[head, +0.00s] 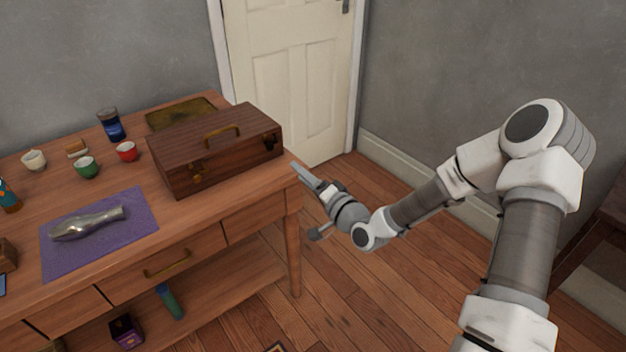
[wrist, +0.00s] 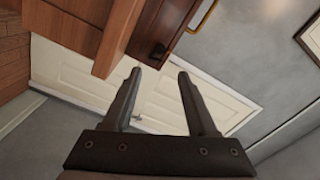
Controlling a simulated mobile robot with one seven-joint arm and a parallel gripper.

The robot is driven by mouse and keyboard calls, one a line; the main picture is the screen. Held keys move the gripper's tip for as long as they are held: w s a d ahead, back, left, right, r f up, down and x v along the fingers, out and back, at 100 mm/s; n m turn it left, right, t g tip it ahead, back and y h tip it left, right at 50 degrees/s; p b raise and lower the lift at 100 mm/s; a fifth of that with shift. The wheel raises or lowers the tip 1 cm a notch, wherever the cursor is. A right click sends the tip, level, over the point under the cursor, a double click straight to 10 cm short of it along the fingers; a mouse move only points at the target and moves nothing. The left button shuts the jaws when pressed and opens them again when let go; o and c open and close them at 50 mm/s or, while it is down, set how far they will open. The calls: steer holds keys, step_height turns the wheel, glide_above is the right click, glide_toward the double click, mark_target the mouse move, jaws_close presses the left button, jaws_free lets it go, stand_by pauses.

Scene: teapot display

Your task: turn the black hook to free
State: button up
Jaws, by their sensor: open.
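In the wrist view, part of the case (wrist: 165,22) shows at the top. A small dark fitting (wrist: 158,50), which may be the black hook, sits on its face, just beyond my fingertips. I cannot tell which way it is turned. A brass-coloured fitting (head: 197,176) shows on the case front in the head view. My gripper (head: 304,176) is beside the case's right end, past the table edge. It also shows in the wrist view (wrist: 159,74), open and empty.
The wooden table (head: 185,215) carries a purple cloth (head: 140,218) with a metallic object (head: 88,223), a green cup (head: 87,167), a red cup (head: 127,151), a pale cup (head: 34,160) and a blue jar (head: 111,125).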

steer(key=v, duration=0.4)
stand_by(0.4)
